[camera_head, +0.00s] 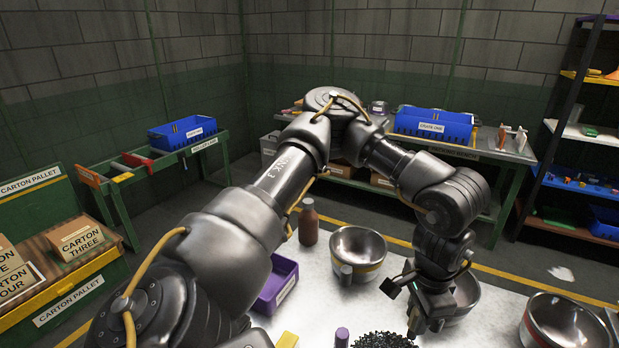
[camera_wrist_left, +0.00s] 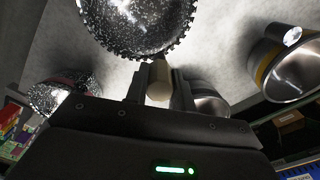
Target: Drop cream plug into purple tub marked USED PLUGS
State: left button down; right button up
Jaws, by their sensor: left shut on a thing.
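My left gripper (camera_head: 416,322) points down over the right-hand part of the white table, near a black-studded object at the bottom edge. In the left wrist view the cream plug (camera_wrist_left: 159,82) sits between the fingers of the left gripper (camera_wrist_left: 158,76), which is shut on it. The plug is not clear in the head view. The purple tub (camera_head: 272,293) stands on the table to the left of the gripper, partly hidden by my arm. My right gripper is not in view.
Steel bowls stand on the table: one (camera_head: 352,241) behind with a grey plug (camera_head: 346,275) by it, one (camera_head: 466,296) beside the gripper, one (camera_head: 562,322) at right. A brown bottle (camera_head: 308,224), a purple cylinder (camera_head: 341,337) and a yellow block (camera_head: 287,340) stand near the tub.

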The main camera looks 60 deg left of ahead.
aim_at(269, 282)
jog(key=z, duration=0.5)
jog(key=k, duration=0.85)
jog(key=u, duration=0.75)
